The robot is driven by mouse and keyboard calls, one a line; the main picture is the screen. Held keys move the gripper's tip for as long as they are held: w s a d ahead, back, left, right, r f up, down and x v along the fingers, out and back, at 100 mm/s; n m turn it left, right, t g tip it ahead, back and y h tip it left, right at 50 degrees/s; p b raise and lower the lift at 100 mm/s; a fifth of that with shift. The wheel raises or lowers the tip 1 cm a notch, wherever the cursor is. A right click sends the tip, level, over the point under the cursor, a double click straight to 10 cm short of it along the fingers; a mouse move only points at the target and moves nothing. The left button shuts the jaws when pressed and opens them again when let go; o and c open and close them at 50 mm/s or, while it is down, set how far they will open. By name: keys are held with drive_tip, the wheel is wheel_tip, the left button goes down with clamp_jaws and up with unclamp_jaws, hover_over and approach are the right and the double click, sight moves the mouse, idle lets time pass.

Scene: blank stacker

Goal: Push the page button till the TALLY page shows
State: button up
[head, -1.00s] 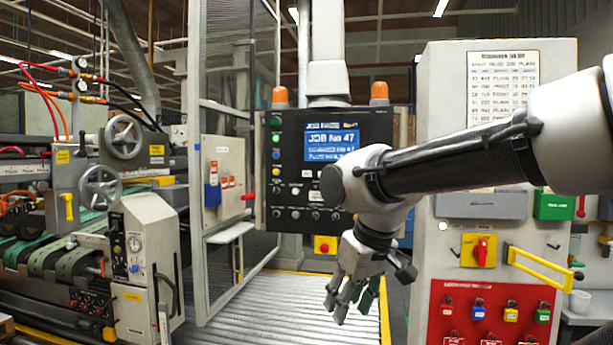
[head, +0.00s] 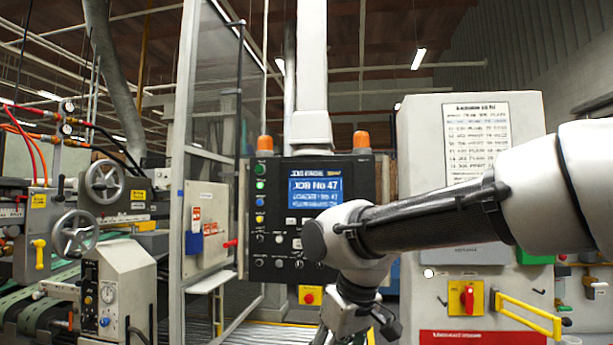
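The control panel (head: 273,194) hangs from a white column in the middle of the head view. Its blue screen (head: 315,192) reads "JOB No 47" with smaller lines below; my arm covers the screen's lower right. A column of coloured buttons (head: 260,183) runs down the panel's left side. More small buttons and knobs (head: 279,239) sit below the screen, and I cannot read which is the page button. My gripper (head: 343,335) hangs low in front of the panel's lower right, apart from it. Its fingertips are cut off by the bottom edge.
A mesh guard (head: 213,100) and a pale box with a red handle (head: 204,225) are to the left. A grey cabinet (head: 420,130) with a red-and-yellow switch (head: 466,297) stands at right, behind my arm.

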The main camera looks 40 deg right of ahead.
clamp_jaws()
idle(1.2)
